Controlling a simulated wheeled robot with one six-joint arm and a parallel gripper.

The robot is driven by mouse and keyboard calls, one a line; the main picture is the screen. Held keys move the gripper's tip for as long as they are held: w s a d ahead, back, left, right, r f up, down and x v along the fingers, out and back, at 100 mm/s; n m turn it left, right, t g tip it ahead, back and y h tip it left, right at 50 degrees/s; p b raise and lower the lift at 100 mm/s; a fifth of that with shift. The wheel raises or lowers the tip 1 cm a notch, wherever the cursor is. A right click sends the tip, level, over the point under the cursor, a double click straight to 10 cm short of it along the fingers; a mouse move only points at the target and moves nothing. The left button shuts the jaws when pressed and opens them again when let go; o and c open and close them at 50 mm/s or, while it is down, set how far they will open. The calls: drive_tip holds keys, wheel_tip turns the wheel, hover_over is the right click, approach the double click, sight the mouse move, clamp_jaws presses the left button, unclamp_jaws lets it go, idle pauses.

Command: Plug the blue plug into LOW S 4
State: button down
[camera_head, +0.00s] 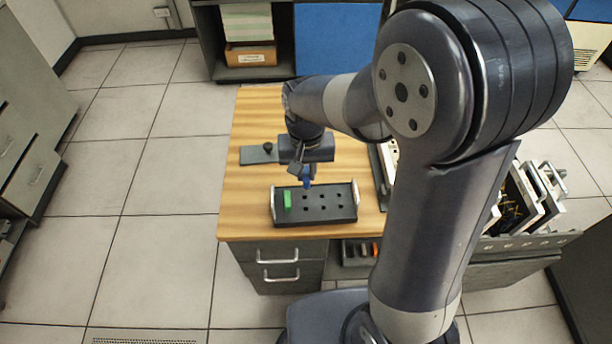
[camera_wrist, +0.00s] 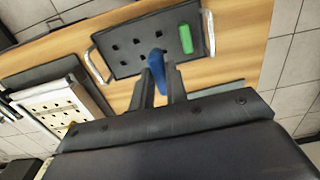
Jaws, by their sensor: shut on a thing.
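My gripper (camera_head: 306,176) is shut on the blue plug (camera_head: 308,183), over the wooden table. In the wrist view the blue plug (camera_wrist: 157,68) sits between the two dark fingers (camera_wrist: 160,78), with its far end toward a black holed block (camera_wrist: 128,62). In the head view this block (camera_head: 346,214) lies below and just in front of my gripper; I cannot tell whether the plug touches it. A green plug (camera_head: 287,201) stands at the block's left end. A pale panel with dark holes (camera_wrist: 55,106) shows at left in the wrist view. I cannot read any LOW S label.
The block has a metal handle (camera_wrist: 209,32) at each end. A grey plate with a black knob (camera_head: 256,155) lies left of my gripper. Upright pale frames (camera_head: 535,195) stand in a rack at right. Bare wood (camera_head: 255,115) shows at the table's back left.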

sight(306, 174)
drive_tip(key=shift+r+p, duration=1.7)
drive_tip(key=shift+r, duration=0.6)
drive_tip(key=shift+f, duration=0.1)
